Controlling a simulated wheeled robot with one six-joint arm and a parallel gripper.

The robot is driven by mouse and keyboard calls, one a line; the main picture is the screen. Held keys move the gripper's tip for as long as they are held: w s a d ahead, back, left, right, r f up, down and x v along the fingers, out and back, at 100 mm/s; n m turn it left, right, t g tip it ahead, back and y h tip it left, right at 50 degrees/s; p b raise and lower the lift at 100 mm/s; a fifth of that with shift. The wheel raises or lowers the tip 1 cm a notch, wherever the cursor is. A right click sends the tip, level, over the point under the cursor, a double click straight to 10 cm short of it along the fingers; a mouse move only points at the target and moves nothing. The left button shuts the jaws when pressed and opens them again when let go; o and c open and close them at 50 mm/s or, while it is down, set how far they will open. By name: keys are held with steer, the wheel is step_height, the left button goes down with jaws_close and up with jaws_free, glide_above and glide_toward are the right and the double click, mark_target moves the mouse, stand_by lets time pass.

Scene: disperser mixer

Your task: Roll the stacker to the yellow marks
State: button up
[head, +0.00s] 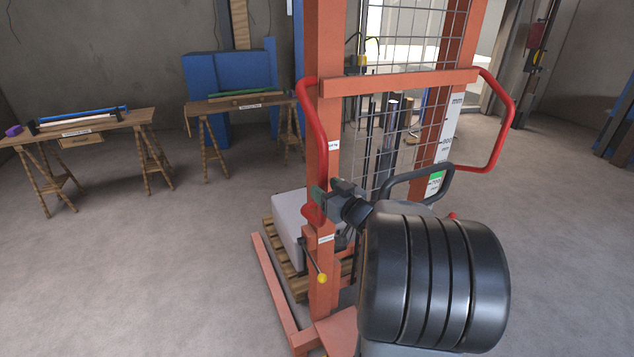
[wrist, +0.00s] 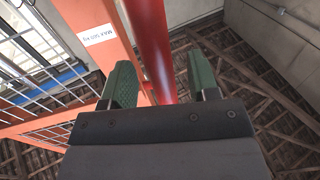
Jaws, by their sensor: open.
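The stacker is an orange-red frame (head: 322,130) with a wire mesh panel and a red tube handle on each side, standing just ahead of me. My gripper (head: 328,200) is at the lower part of the left red handle (head: 321,120). In the wrist view, the red handle tube (wrist: 152,40) runs between the green fingers of my gripper (wrist: 163,82), with gaps beside it; the jaws are open. A lever with a yellow knob (head: 322,278) sticks out low on the stacker. I see no yellow floor marks in either view.
A wooden pallet (head: 270,238) with a grey block (head: 288,215) stands behind the stacker's left leg (head: 272,290). Two trestle tables (head: 75,130) (head: 240,104) stand along the back left. The floor at left is clear.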

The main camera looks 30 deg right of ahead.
steer(key=shift+w+a, duration=0.15)
steer(key=shift+w, duration=1.75)
steer(key=shift+c, duration=0.4)
jaws_close()
